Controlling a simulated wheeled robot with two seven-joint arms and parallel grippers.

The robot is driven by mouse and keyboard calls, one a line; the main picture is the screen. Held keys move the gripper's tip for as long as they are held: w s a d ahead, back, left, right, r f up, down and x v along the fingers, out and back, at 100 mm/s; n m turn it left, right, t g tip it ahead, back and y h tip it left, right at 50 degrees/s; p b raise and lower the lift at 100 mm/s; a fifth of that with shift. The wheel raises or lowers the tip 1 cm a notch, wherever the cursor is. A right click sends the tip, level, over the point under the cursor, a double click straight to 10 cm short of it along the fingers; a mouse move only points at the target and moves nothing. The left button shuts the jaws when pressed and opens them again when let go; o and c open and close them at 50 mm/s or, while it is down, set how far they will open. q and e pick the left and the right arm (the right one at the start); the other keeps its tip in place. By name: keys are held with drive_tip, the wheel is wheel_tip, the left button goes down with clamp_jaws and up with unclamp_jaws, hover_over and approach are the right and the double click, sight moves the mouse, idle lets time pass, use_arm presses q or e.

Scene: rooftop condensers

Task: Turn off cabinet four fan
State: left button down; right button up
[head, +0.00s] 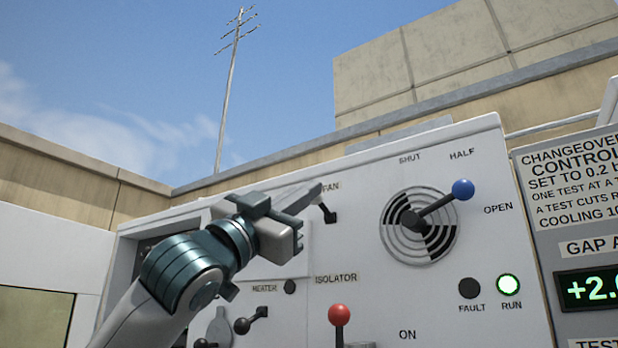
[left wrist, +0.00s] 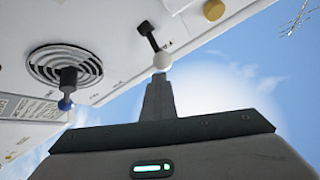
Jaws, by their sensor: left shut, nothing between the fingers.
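The fan switch (head: 328,214) is a small black lever on the white cabinet panel, beside the FAN label (head: 331,186). In the left wrist view the lever (left wrist: 152,40) ends in a whitish knob (left wrist: 162,61); in the head view that end is hidden behind my fingers. My left gripper (head: 311,194) is shut and empty, its fingertips at the upper end of the lever. In the left wrist view the fingertips (left wrist: 159,78) sit right by the knob; I cannot tell if they touch it. My right gripper is not in view.
Right of the switch is a round vent dial with a blue-knobbed lever (head: 462,190). Below are a red-knobbed isolator lever (head: 339,315) and a black heater lever (head: 243,325). The RUN lamp (head: 508,285) glows green; the FAULT lamp (head: 470,288) is dark. A grey control panel (head: 560,215) stands at right.

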use_arm(q)
drive_tip(key=shift+w+a, duration=0.1)
drive_tip(key=shift+w, duration=0.15)
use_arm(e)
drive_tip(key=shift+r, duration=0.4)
use_arm(q)
drive_tip(key=shift+f, duration=0.1)
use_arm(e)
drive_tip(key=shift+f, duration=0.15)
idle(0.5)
